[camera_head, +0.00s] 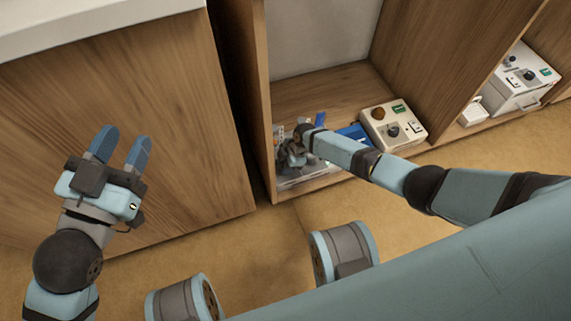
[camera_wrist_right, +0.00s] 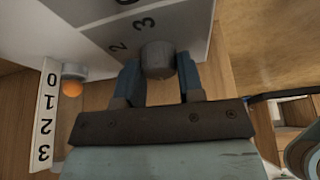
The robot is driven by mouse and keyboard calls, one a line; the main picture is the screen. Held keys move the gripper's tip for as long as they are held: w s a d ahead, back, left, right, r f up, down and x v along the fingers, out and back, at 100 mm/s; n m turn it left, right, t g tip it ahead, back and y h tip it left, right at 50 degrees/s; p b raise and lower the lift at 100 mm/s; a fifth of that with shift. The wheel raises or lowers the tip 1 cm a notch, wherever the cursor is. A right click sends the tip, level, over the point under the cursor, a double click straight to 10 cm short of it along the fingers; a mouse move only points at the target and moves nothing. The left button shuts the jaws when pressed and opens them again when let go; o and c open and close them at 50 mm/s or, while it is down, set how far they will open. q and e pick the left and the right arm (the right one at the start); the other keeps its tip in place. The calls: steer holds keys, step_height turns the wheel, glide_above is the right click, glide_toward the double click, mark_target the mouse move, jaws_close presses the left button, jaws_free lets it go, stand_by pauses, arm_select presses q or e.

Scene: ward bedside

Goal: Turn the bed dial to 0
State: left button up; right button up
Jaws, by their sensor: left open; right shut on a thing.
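A grey round dial knob (camera_wrist_right: 157,57) sits on a pale panel (camera_wrist_right: 185,18) in the right wrist view. Printed numbers 2 and 3 show beside the knob, and a further mark is cut off at the top edge. My right gripper (camera_wrist_right: 158,72) has its two blue fingers on either side of the knob and is shut on it. In the head view my right arm reaches into the low wooden cabinet, and its wrist hides most of the panel and the knob. The knob's pointer cannot be made out. My left gripper (camera_head: 121,148) is open and empty before the wooden front at left.
A strip numbered 0 to 3 (camera_wrist_right: 46,115) stands beside an orange-tipped knob (camera_wrist_right: 72,87). A cream control box (camera_head: 378,126) stands right of my right wrist, with a blue object (camera_head: 353,132) beside it. Another white box (camera_head: 520,80) stands further right. Wooden cabinet walls enclose the right arm.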

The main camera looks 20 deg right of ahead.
arm_select(q)
steer(key=shift+w+d, duration=0.1)
arm_select(e)
steer(key=shift+n, duration=0.6)
arm_select(q)
steer(key=shift+f, duration=0.15)
arm_select(e)
steer(key=o, duration=0.9)
steer(key=shift+d+r, duration=0.15)
steer(key=shift+r, duration=0.2)
steer(key=p+v, duration=0.2)
steer(key=v, duration=0.1)
steer(key=shift+w, duration=0.1)
arm_select(q)
steer(key=s+n+p, duration=0.1)
steer(key=s+d+n+g+p, duration=0.1)
steer(key=n+p, duration=0.1)
steer(key=s+n+g+y+p, duration=0.1)
steer(key=p, duration=0.1)
steer(key=shift+d, duration=0.4)
arm_select(e)
steer(key=v, duration=1)
steer(key=shift+w, duration=0.15)
